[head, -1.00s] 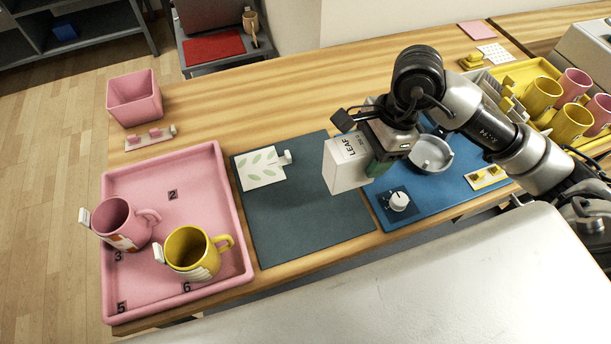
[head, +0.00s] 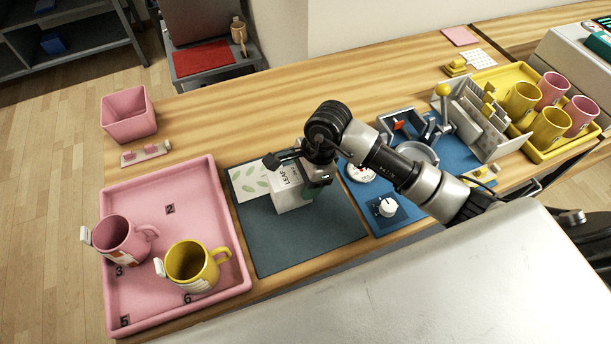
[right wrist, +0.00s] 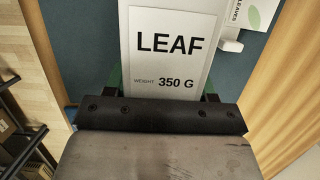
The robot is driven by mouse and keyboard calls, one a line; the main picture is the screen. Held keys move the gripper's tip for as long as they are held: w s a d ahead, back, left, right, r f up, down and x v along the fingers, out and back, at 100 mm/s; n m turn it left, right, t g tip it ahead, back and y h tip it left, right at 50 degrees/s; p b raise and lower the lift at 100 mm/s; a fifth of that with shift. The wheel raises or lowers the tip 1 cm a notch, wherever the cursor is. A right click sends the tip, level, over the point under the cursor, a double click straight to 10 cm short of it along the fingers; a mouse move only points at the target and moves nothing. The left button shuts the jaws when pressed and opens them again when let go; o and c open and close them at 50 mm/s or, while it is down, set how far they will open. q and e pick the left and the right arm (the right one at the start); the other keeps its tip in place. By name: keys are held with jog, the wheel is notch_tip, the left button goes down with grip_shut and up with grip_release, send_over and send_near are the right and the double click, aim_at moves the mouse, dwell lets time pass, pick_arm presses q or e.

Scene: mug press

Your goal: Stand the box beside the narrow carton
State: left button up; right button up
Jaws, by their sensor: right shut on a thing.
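My left gripper is not in view.
A pink tray (head: 205,236) with a pink mug (head: 122,238) and a yellow mug (head: 190,265) stands left of the mat. A blue mat (head: 419,206) with a dial (head: 387,207) is to the right. The dark mat's front is clear.

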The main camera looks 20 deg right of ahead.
jog(key=shift+f, duration=0.1)
jog(key=o, duration=1.1)
jog(key=shift+o, duration=0.2)
